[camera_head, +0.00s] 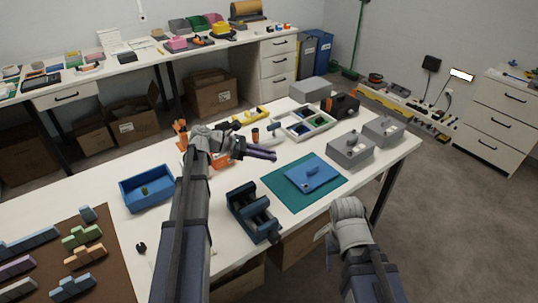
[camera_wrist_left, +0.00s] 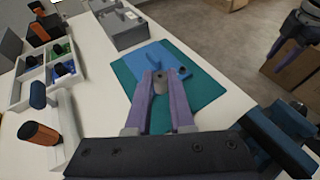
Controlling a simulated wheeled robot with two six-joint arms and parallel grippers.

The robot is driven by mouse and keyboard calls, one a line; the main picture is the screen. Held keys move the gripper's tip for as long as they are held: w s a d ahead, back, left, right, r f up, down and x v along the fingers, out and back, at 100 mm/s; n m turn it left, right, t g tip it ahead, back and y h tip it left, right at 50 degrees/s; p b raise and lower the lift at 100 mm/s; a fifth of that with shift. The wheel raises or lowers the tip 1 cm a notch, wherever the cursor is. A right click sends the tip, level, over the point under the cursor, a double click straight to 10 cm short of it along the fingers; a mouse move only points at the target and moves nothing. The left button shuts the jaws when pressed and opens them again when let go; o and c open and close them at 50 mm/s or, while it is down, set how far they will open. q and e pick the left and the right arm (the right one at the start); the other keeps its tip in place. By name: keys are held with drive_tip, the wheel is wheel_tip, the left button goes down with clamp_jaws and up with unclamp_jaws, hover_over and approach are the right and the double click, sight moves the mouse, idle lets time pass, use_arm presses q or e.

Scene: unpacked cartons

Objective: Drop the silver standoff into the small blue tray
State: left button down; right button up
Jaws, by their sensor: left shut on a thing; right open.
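My left gripper (camera_head: 273,154) reaches over the middle of the white table, with its purple fingers pointing right. In the left wrist view its fingertips are shut on a small grey-silver piece, which looks like the silver standoff (camera_wrist_left: 159,82). The piece is held above the teal mat and blue plate. In the head view it is too small to make out. A blue open tray (camera_head: 147,190) stands on the table to the left of my left arm, with a small greenish thing inside. My right gripper (camera_head: 329,250) is low at the table's front edge, open and apart from any object.
A blue plate with a knob (camera_head: 313,176) lies on a teal mat (camera_head: 284,190). A dark blue vise-like block (camera_head: 252,212) stands beside my left forearm. A white divided tray (camera_head: 306,124), orange-handled items and grey boxes (camera_head: 350,152) are behind. A brown mat (camera_head: 115,262) holds several coloured blocks.

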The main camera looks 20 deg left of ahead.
use_arm(q)
drive_tip(key=s+a+n+t+y, duration=0.25)
drive_tip(key=s+a, duration=0.35)
drive_tip(key=a, duration=0.7)
drive_tip(key=s+a+n+t+y, duration=0.2)
drive_tip(key=s+a+n+t, duration=0.3)
drive_tip(key=a, duration=0.9)
drive_tip(key=s+a+n+y, duration=0.25)
drive_tip(key=s+a, duration=0.45)
drive_tip(key=a, duration=0.6)
drive_tip(key=shift+m, duration=0.5)
drive_tip(key=f+b, duration=0.5)
drive_tip(key=b, duration=0.1)
drive_tip(key=shift+a+f, duration=0.2)
drive_tip(key=shift+f, duration=0.2)
drive_tip(key=c, duration=0.7)
unclamp_jaws()
